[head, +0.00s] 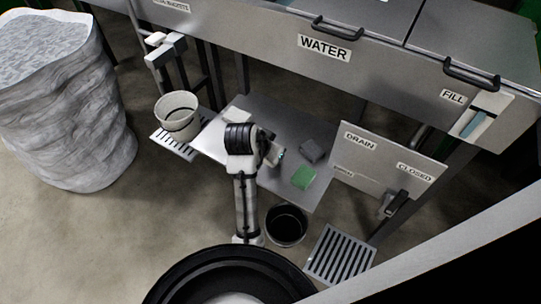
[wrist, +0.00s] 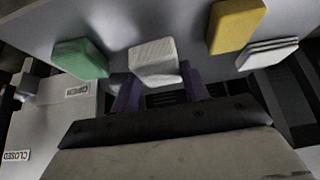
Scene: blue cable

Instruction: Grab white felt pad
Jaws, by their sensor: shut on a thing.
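The white felt pad (wrist: 153,60) shows in the middle of the wrist view as a pale block with a faintly ribbed face. My gripper (wrist: 160,88) has its two purple fingers at the pad's two sides, shut on it. The fingertips are partly hidden behind the pad's lower edge. In the head view my gripper (head: 277,155) is over the grey metal shelf (head: 262,112), and my arm hides much of what it holds. I cannot tell whether the pad still touches the shelf.
A green block (head: 304,176) and a dark grey block (head: 312,151) lie right of my gripper. A white block (head: 237,115) lies behind my arm. The wrist view shows a yellow block (wrist: 236,26) and a white layered piece (wrist: 267,53). The drain panel (head: 388,160) stands at right.

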